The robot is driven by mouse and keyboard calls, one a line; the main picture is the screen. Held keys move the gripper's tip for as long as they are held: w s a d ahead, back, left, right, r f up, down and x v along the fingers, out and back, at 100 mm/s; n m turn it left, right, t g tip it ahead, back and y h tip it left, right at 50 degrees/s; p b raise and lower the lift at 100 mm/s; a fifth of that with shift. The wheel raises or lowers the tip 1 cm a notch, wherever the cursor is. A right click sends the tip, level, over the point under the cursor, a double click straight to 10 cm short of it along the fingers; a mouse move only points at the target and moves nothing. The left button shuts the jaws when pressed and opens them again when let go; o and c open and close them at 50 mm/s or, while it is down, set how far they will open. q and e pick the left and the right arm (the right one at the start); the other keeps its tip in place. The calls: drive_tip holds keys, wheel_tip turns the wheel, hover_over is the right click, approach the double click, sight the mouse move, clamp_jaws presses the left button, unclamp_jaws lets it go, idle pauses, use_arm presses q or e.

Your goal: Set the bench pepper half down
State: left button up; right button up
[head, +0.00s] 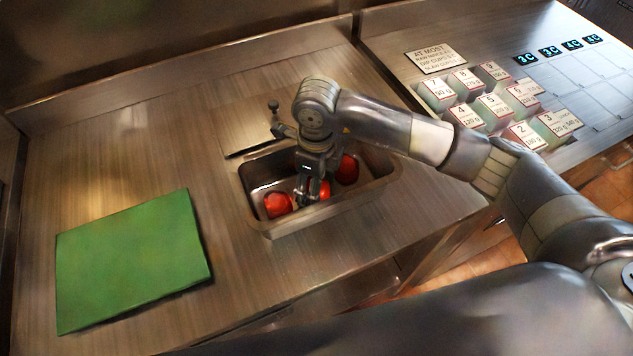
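My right arm comes in from the right, and its gripper (311,196) points down into the steel sink (265,224). Red pepper pieces lie in the sink: one at the left (277,205), one at the right (347,170), and one at the middle (323,189), right at my fingers and partly hidden by them. I cannot tell whether the fingers are closed on the middle piece or only around it. Which piece is the bench pepper half is not clear. My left gripper is not in view.
A green board (130,262) lies bare on the steel counter left of the sink. A faucet (275,118) stands behind the sink. Several numbered weight-labelled blocks (492,108) and a sign (436,59) sit on the right counter. The counter between board and sink is clear.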

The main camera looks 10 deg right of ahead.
drive_tip(key=o, duration=0.9)
drive_tip(key=shift+o, duration=0.6)
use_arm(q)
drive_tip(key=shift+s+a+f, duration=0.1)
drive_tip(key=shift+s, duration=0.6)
use_arm(e)
drive_tip(key=shift+r+p, duration=0.25)
drive_tip(key=shift+p, duration=0.15)
use_arm(q)
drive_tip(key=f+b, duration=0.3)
drive_tip(key=b, duration=0.1)
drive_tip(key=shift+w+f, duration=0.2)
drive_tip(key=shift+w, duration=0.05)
use_arm(e)
wheel_tip(320, 180, up, 12)
drive_tip(key=shift+f, duration=0.1)
